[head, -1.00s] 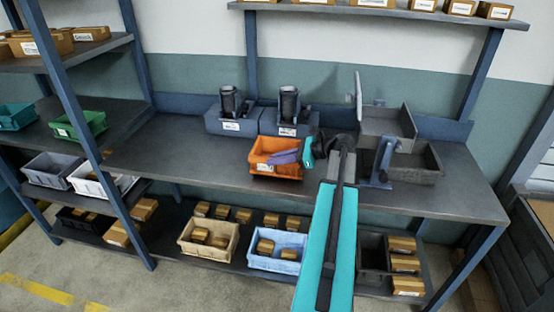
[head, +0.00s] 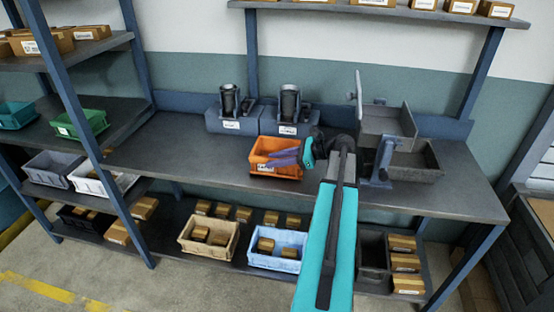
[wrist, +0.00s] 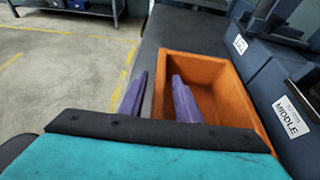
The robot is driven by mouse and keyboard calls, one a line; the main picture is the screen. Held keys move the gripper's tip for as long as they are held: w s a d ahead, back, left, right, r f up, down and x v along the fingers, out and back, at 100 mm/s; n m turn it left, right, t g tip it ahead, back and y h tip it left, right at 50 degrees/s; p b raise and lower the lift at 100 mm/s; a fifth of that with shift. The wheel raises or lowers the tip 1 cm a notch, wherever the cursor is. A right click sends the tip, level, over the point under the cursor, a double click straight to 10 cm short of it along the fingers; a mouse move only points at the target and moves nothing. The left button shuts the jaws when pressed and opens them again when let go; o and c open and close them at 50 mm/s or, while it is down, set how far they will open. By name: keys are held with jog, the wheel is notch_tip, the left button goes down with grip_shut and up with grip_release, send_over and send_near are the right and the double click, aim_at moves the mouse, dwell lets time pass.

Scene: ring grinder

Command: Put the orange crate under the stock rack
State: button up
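The orange crate (head: 285,171) stands upright on the workbench, left of centre in the head view; it looks empty in the wrist view (wrist: 225,75). My gripper (head: 280,158) is at the crate, with its purple fingers parted. In the wrist view the fingers (wrist: 158,88) appear on either side of one crate wall, the left one outside and the right one over the inside. I see no clear contact. Shelving (head: 75,120) holding bins stands at the left; I cannot tell whether it is the stock rack.
Two blue-grey fixtures (head: 228,120) (head: 285,122) stand behind the crate; one is labelled MIDDLE in the wrist view. Grey trays (head: 415,160) stand to the right. A beige bin (head: 208,240) and a light blue bin (head: 278,251) sit below. The bench (head: 165,150) is clear left of the crate.

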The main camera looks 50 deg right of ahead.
jog(key=shift+r, duration=0.1)
jog(key=b+v, duration=0.1)
jog(key=v, duration=0.5)
jog(key=shift+s+d, duration=0.1)
jog(key=shift+s, duration=0.05)
jog(key=shift+s+d+r, duration=0.25)
jog(key=shift+s+r, duration=0.1)
jog(key=shift+s, duration=0.1)
dwell(0.4)
